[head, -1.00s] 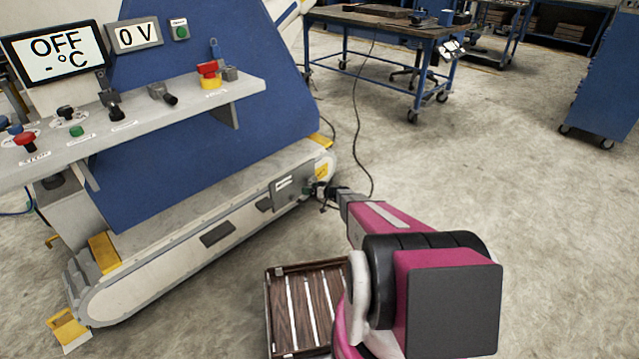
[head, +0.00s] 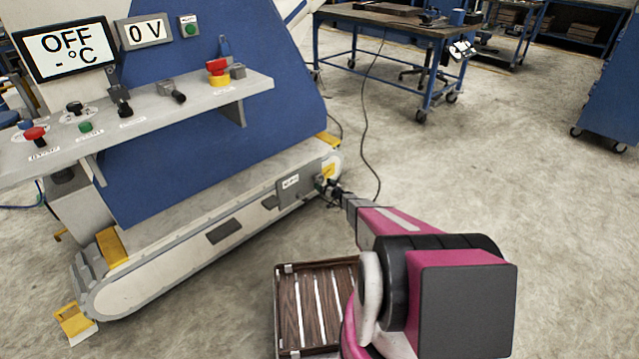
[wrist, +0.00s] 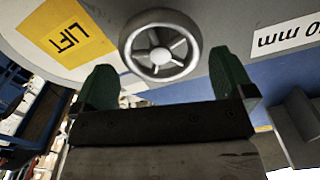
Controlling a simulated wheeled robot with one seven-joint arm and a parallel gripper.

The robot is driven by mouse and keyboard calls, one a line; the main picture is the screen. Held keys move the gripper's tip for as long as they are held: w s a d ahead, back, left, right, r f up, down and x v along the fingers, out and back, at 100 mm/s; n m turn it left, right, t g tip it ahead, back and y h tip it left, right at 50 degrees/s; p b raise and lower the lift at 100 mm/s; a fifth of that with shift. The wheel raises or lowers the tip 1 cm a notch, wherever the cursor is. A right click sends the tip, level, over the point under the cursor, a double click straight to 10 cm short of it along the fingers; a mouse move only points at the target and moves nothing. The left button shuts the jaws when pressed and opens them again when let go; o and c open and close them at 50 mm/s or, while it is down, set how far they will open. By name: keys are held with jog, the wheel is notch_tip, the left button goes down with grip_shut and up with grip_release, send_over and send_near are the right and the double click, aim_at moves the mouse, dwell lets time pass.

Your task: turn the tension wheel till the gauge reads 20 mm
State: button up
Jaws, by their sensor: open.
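My gripper (wrist: 162,85) has two green fingers spread apart, one left and one right of the wheel's lower part. I cannot tell whether they touch the rim. The gauge label (wrist: 290,38) at the right edge shows upside down, cut off, with "mm" and part of a number legible. In the head view my gripper (head: 328,190) is at the right end of the machine base, and the wheel is hidden there.
A yellow LIFT label (wrist: 66,33) lies left of the wheel. A grey block (wrist: 297,115) juts out at lower right. In the head view, a slatted crate (head: 318,305) stands on the floor by my arm. A black cable (head: 366,130) runs across open floor behind the gripper.

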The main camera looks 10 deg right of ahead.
aim_at(320, 182)
jog(key=shift+x, duration=1.8)
jog(key=c, duration=0.6)
jog(key=shift+o, duration=0.2)
jog(key=shift+m, duration=0.4)
